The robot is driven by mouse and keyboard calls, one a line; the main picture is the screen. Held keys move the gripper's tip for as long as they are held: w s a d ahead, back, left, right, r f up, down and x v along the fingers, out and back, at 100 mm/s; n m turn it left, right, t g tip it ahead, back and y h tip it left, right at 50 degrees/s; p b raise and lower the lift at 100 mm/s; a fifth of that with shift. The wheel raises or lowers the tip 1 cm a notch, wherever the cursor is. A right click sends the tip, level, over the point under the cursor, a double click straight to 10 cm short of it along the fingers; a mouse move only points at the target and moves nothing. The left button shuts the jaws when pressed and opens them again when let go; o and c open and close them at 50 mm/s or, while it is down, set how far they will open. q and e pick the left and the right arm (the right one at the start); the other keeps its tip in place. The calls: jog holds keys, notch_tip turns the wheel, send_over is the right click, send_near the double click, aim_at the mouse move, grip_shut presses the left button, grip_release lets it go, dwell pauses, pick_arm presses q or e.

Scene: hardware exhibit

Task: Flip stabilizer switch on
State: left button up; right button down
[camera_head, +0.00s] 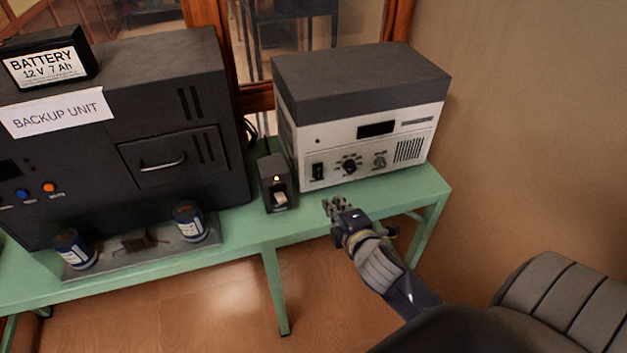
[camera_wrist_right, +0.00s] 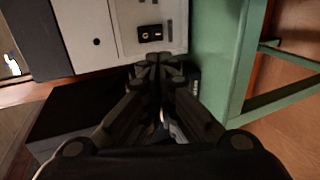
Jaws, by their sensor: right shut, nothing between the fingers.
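A white instrument (camera_head: 370,128) with a dark grey top stands on the green table's right end. Its front has a black rocker switch (camera_head: 318,171) at the lower left, knobs and a dark display. No readable label shows which is the stabilizer. My right gripper (camera_head: 334,205) is shut and empty, in front of the white instrument and right of the black box. In the wrist view its fingertips (camera_wrist_right: 158,62) lie just below the rocker switch (camera_wrist_right: 150,33). My left gripper is not seen.
The large black backup unit (camera_head: 190,105) stands left, with a battery (camera_head: 45,58) on top. Two blue cans (camera_head: 189,222) and a grey plate (camera_head: 112,262) are in front of it. The green table (camera_head: 425,186) has bare room at its right end, near the wall.

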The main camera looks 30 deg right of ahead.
jog(key=p, duration=0.2)
send_near(312, 175)
jog(key=x, duration=0.5)
jog(key=shift+w+f, duration=0.15)
jog(key=shift+f, duration=0.05)
dwell(0.4)
jog(key=b, duration=0.2)
jog(key=f+b, duration=0.1)
jog(key=shift+w+d+f+t+b, duration=0.1)
jog(key=shift+w+t+b, duration=0.15)
jog(key=shift+t+b, duration=0.15)
jog(key=shift+r+p, duration=0.45)
jog(key=shift+p, duration=0.1)
